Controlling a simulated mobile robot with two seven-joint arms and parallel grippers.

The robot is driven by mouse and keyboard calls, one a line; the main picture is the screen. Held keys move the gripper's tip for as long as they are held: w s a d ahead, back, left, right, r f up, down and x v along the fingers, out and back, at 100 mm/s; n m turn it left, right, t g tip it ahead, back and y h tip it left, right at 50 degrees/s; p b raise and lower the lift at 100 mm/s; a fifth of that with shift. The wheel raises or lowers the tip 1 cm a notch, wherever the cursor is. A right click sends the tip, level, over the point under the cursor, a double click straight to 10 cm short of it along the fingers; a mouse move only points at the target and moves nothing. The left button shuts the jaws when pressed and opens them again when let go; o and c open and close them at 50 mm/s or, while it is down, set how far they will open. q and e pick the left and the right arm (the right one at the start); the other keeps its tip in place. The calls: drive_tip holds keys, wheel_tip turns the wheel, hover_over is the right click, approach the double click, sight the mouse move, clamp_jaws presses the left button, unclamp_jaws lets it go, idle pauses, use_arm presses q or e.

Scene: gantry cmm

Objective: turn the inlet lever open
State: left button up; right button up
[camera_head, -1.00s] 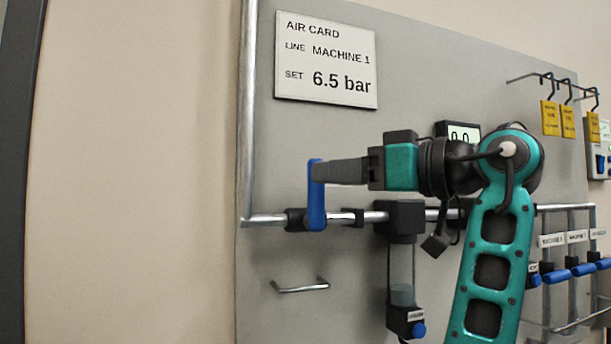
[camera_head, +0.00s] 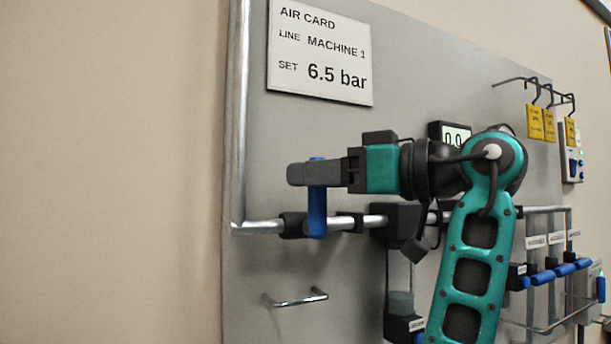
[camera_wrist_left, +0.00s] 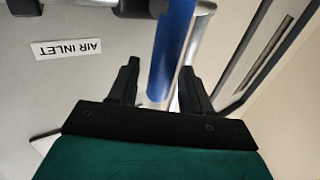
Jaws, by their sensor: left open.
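The blue inlet lever (camera_head: 317,212) stands upright from its dark valve body (camera_head: 292,225) on the horizontal pipe at the panel's left. My left gripper (camera_head: 300,174) reaches in from the right at the lever's upper part. The near finger covers part of the lever, and its top end shows just above the finger. In the left wrist view, the blue lever (camera_wrist_left: 168,60) runs between the two open fingers of the gripper (camera_wrist_left: 160,76), with a visible gap on the left side. The fingers are not closed on it. My right gripper is not in view.
The air card (camera_head: 320,50) hangs above the lever. A metal handle (camera_head: 296,298) sits below it, and a dark-topped filter bowl (camera_head: 400,285) hangs to the right. An "AIR INLET" label (camera_wrist_left: 68,48) shows in the wrist view. Left of the panel is bare wall.

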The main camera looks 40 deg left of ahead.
use_arm(q)
drive_tip(key=shift+a, duration=0.2)
drive_tip(key=shift+c, duration=0.4)
clamp_jaws()
idle(0.3)
